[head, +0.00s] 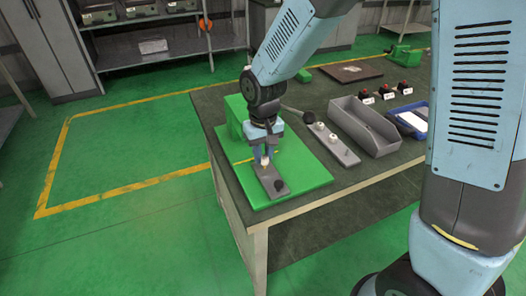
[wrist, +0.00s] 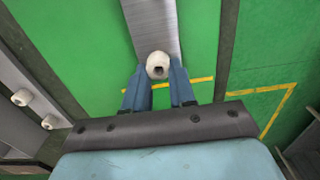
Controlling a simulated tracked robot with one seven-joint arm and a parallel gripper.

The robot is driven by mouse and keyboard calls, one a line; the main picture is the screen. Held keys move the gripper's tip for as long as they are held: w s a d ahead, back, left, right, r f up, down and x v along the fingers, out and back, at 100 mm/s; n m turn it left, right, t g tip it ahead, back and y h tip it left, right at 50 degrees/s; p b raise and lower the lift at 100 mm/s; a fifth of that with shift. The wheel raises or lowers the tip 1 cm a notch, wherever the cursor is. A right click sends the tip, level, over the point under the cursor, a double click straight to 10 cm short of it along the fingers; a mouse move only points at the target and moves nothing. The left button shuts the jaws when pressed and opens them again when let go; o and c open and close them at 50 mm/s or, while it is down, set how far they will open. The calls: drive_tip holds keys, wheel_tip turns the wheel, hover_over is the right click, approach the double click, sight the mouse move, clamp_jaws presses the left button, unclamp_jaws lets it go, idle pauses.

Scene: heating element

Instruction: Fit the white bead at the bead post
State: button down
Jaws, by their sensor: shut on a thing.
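My gripper (head: 265,160) points down over the green board at the near left corner of the table. Its two blue fingers (wrist: 159,72) are shut on a white bead (wrist: 159,65) with a dark hole in its end. The bead also shows small and pale between the fingertips in the head view (head: 265,162). It is above or on a grey plate (head: 267,174), which lies on the green board; I cannot tell whether they touch. A dark round knob (head: 278,184) is on the plate's near end. I cannot make out the bead post, which may be hidden by the bead or fingers.
A grey strip (head: 345,154) right of the green board (head: 310,178) carries more white beads (wrist: 22,97). Beyond it are an open grey bin (head: 365,125), a blue-framed tray (head: 413,118) and red-topped buttons (head: 385,88). A green block (head: 236,115) stands behind my gripper.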

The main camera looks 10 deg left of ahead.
sight(265, 155)
drive_tip(key=shift+f, duration=0.95)
drive_tip(key=c, duration=0.8)
unclamp_jaws()
drive_tip(key=shift+c, duration=0.2)
wheel_tip(265, 155, up, 14)
drive_tip(key=shift+f, duration=0.2)
drive_tip(key=s+d+r+m+t, duration=0.1)
drive_tip(key=d+r+m, duration=0.1)
drive_tip(key=d+r, duration=0.5)
drive_tip(key=s+d+r+m+t, duration=0.1)
drive_tip(key=d+r+t, duration=0.15)
drive_tip(key=d, duration=0.85)
drive_tip(key=s+d+r+m+t, duration=0.2)
drive_tip(key=s+d+r+m, duration=0.1)
drive_tip(key=s+d, duration=0.6)
drive_tip(key=d, duration=0.3)
drive_tip(key=shift+s+d+r, duration=0.15)
drive_tip(key=shift+s+d, duration=0.15)
drive_tip(key=shift+s, duration=0.1)
